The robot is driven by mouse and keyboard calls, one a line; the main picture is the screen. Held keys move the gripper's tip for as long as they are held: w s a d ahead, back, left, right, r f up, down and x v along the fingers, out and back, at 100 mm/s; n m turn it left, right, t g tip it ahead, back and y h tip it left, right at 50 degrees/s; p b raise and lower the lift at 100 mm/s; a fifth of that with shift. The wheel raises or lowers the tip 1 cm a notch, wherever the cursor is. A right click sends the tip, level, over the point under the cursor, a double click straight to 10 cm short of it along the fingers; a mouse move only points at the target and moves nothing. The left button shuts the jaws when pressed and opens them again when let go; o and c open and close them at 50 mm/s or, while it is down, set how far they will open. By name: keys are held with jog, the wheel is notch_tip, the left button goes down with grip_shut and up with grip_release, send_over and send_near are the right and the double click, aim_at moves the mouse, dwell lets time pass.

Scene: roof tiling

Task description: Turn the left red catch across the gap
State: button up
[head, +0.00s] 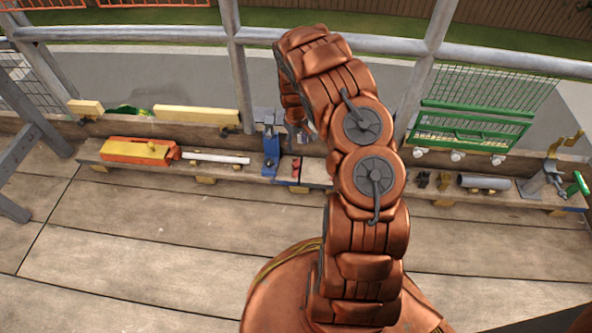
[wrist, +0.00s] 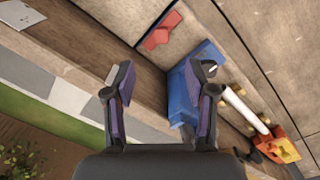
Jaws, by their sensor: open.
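A red catch (wrist: 161,31) shows in the wrist view on the bench, near the top, beyond the fingertips. It lies slanted beside a blue block (wrist: 188,98). In the head view small red parts (head: 295,167) sit just right of the blue stand (head: 271,155); they are too small to tell apart or to show which way they are turned. My gripper (wrist: 161,72) is open and empty, its fingers spread wide. The right finger overlaps the blue block in the picture; I cannot tell whether they touch. No gap is clearly visible. My arm hides part of the bench in the head view.
A white tube (head: 216,158) and an orange-yellow tool (head: 138,151) lie left on the bench. A grey cylinder (head: 484,182), a green-handled clamp (head: 578,184) and a green rack (head: 470,125) are at right. Grey railing (head: 150,33) runs behind. The front floorboards are clear.

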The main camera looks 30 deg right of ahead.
jog(key=b, duration=0.1)
send_over(296, 164)
notch_tip(296, 164, down, 5)
notch_tip(296, 164, down, 7)
jog(key=b, duration=0.3)
jog(key=shift+f, duration=0.15)
grip_shut()
dwell(0.3)
